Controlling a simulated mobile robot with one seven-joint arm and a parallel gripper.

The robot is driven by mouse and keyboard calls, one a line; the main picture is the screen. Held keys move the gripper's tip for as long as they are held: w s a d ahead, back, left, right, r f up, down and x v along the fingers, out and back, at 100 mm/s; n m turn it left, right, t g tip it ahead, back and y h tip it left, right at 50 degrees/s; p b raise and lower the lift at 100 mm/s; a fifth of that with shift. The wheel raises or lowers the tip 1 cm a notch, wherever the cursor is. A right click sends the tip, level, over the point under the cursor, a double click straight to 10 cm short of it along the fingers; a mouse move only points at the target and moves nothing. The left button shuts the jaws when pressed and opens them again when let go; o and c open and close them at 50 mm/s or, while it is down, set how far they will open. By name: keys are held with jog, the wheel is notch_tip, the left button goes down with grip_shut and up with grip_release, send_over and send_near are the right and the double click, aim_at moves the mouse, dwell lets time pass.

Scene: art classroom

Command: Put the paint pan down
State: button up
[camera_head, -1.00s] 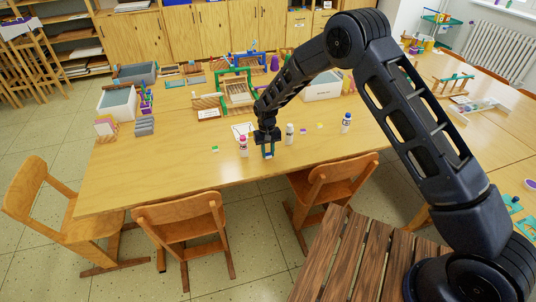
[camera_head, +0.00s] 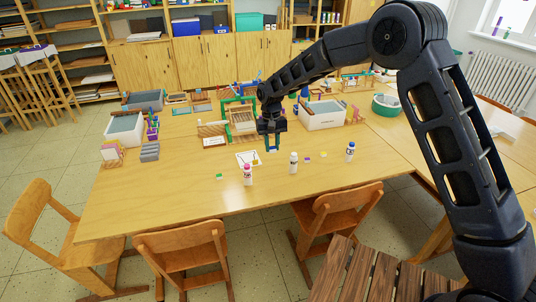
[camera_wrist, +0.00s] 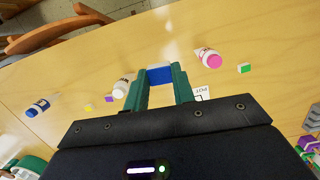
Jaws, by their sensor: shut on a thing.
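My gripper (camera_head: 273,147) is over the table, behind the row of bottles in the head view. In the wrist view its green fingers (camera_wrist: 160,86) are shut on a small blue paint pan (camera_wrist: 160,75), held between the tips. The pan appears to be above the table; the exact height cannot be told. On the table (camera_head: 190,190) lie other small pans: a green one (camera_head: 219,176), a purple one (camera_head: 308,159) and a yellow one (camera_head: 323,154). A white sheet with markings (camera_head: 245,155) lies just left of my gripper, and its edge with lettering shows in the wrist view (camera_wrist: 203,92).
The front left tabletop is clear.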

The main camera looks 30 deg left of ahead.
jog(key=shift+w+a+r+m, duration=0.15)
jog(key=shift+w+a+m, duration=0.05)
jog(key=shift+a+m, duration=0.1)
jog(key=w+a+m+y, duration=0.1)
jog(key=w+a+m, duration=0.3)
jog(key=a+m, duration=0.5)
jog(key=m+y, duration=0.2)
jog(key=m, duration=1)
send_over(249, 162)
jog(key=shift+t, duration=0.4)
jog(key=f, duration=1.9)
jog(key=shift+w+d, duration=0.1)
jog(key=shift+d, duration=0.1)
jog(key=shift+f, duration=0.2)
jog(key=o, duration=1)
jog(key=shift+c, duration=0.2)
jog(key=shift+r, duration=0.1)
notch_tip(249, 162, up, 12)
jog(key=d, duration=0.1)
jog(key=shift+w+d, duration=0.35)
